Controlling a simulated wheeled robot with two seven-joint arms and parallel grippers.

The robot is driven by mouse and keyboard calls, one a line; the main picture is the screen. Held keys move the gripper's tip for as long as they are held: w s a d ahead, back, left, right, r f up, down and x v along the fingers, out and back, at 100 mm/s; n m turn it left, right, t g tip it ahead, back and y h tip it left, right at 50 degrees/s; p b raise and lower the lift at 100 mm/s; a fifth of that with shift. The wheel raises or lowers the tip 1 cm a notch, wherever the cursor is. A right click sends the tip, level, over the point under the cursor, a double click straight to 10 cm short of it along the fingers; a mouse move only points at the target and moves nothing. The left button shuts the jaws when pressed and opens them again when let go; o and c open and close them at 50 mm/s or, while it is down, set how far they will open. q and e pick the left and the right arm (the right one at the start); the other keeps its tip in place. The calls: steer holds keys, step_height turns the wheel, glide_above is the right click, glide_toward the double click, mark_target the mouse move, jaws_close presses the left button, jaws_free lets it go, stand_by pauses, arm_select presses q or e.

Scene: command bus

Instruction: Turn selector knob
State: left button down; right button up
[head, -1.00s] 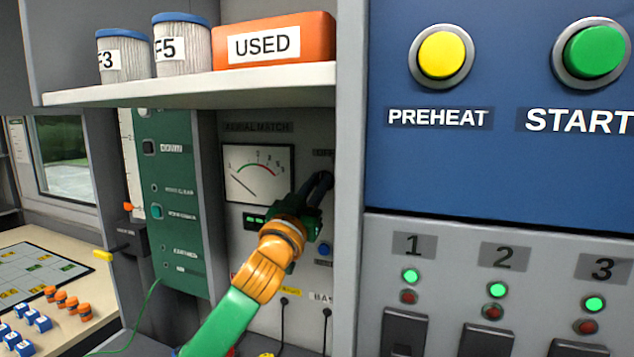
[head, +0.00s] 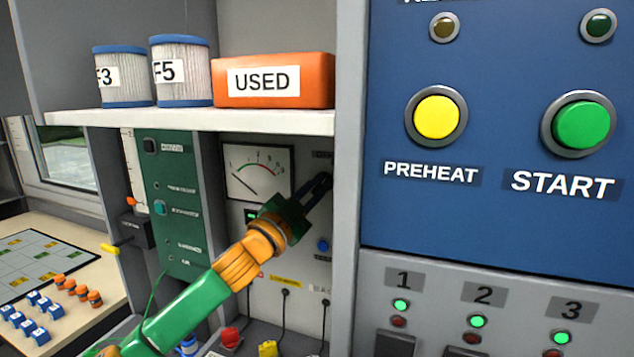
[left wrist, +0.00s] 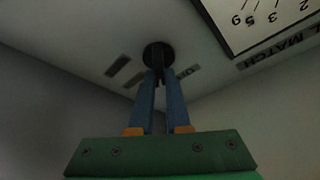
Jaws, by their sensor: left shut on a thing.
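The selector knob (left wrist: 157,56) is a dark round knob on the light panel, seen in the left wrist view beside the corner of a meter. My left gripper (left wrist: 159,78) has its two blue fingers closed on the knob's grip. In the head view my left gripper (head: 321,184) reaches the panel right of the meter (head: 258,171), and its fingers and the shelf bay's shadow hide the knob. The exact angle of the knob cannot be told. My right gripper is in neither view.
A shelf (head: 200,121) with two filter canisters and an orange USED box (head: 275,82) overhangs the gripper. A grey divider (head: 348,200) stands close on its right. Cables and plugs hang below. A blue panel with PREHEAT and START buttons (head: 582,125) is further right.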

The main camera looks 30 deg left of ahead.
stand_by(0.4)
arm_select(q)
steer(key=c, duration=0.9)
jaws_free()
steer(key=shift+w, duration=0.1)
steer(key=b+v, duration=0.7)
steer(key=b, duration=0.1)
steer(key=shift+a, duration=0.1)
